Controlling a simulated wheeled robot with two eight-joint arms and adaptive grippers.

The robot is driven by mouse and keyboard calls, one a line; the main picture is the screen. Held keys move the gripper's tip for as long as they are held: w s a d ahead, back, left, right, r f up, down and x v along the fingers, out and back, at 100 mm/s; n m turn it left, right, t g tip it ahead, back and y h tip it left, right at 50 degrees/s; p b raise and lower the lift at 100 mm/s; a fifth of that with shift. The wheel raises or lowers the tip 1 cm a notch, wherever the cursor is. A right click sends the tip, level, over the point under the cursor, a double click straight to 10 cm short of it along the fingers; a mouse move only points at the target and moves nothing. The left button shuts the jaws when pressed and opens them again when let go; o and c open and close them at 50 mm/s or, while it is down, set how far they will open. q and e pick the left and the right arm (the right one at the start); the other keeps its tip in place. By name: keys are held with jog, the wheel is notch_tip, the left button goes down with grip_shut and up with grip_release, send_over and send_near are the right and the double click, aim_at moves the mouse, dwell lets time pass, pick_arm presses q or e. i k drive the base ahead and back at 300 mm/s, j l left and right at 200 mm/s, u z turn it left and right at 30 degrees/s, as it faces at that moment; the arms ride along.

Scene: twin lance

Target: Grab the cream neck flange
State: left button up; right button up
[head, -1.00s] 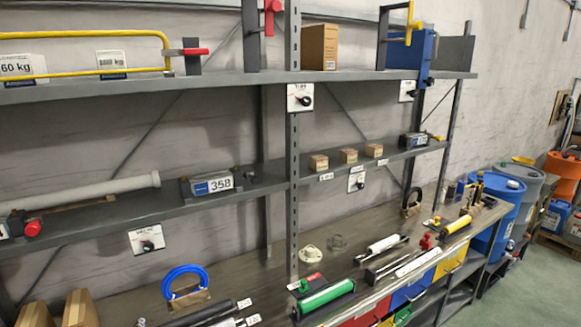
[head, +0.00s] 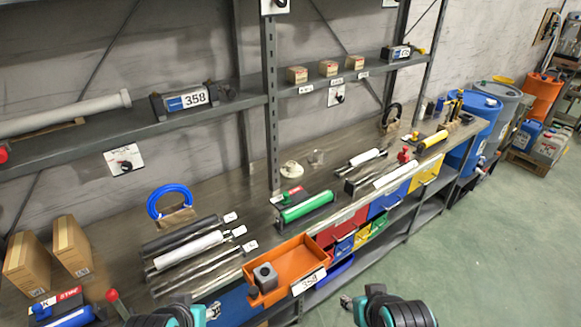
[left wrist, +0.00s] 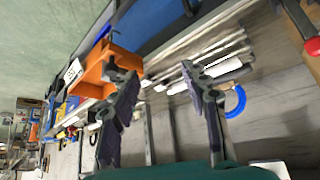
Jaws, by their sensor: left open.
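The cream neck flange (head: 291,169) is a small, pale round piece lying on the grey workbench, near the shelf post and behind the green cylinder. I cannot make it out in the left wrist view. My left gripper (left wrist: 158,70) is open and empty in the left wrist view, with its two dark fingers spread apart. In the head view only teal and black parts of my arms show at the bottom edge, well short of the flange. My right arm's end (head: 350,303) is partly cut off there, and its jaw state is unclear.
A green cylinder (head: 306,207) and an orange tray (head: 290,262) with a grey block (head: 265,277) stand toward the bench front. A grey shelf (head: 235,100) overhangs the bench back.

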aim_at(292, 169)
jog(key=i+l, duration=0.25)
jog(key=i+l+u, duration=0.15)
jog(key=l, duration=0.2)
jog(key=i+l, duration=0.3)
jog(key=i+l+u, duration=0.15)
jog(key=l, duration=0.2)
jog(key=i+l, duration=0.25)
jog(key=i+l+u, duration=0.15)
jog(key=l, duration=0.3)
jog(key=i+l, duration=0.25)
jog(key=l+u, duration=0.05)
jog(key=l, duration=0.05)
